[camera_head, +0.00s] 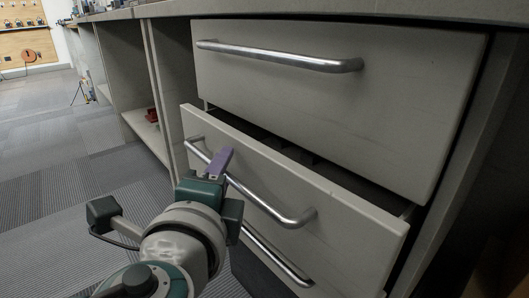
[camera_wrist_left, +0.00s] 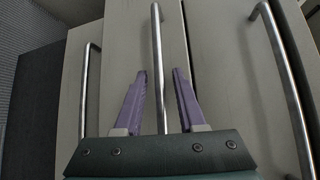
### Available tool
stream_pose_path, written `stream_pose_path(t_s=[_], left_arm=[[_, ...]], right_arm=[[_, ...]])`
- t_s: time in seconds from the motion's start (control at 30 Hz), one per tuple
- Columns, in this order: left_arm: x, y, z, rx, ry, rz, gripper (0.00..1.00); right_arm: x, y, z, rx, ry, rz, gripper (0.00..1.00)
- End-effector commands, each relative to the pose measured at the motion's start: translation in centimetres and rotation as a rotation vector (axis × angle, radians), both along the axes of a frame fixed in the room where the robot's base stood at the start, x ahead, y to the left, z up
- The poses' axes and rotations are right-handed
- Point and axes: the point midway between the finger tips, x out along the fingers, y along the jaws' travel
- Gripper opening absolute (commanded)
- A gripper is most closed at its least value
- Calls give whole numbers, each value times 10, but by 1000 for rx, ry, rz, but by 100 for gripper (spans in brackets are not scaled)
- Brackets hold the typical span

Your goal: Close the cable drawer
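A grey drawer (camera_head: 325,215), second from the top, stands partly pulled out, with a dark gap above its front panel. Its bar handle (camera_head: 262,201) runs across the panel; it also shows in the left wrist view (camera_wrist_left: 157,60). My left gripper (camera_head: 219,162) is at this handle, near its left half. In the left wrist view the two purple fingers (camera_wrist_left: 160,80) are apart, one on each side of the bar, with visible space between them and it. Which drawer is the cable drawer is not marked, and its contents are hidden. My right gripper is not in view.
The top drawer (camera_head: 310,85) is above, with its own handle (camera_head: 280,56). A lower handle (camera_head: 275,254) shows beneath the open drawer. An open shelf with a red object (camera_head: 152,115) is at left. Carpeted floor (camera_head: 70,200) lies clear at left.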

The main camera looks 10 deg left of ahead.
Motion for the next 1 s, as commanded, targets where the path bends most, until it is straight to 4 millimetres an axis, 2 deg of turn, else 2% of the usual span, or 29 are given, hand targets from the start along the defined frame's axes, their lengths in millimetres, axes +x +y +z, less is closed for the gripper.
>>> stream_pose_path(t_s=[0.03,0.33,1.0], left_arm=[[0,0,0,0,0,0,32],[0,0,0,0,0,0,0],[-1,0,-1,1,2,0,0]], right_arm=[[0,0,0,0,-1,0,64],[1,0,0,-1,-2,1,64],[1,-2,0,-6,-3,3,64]])
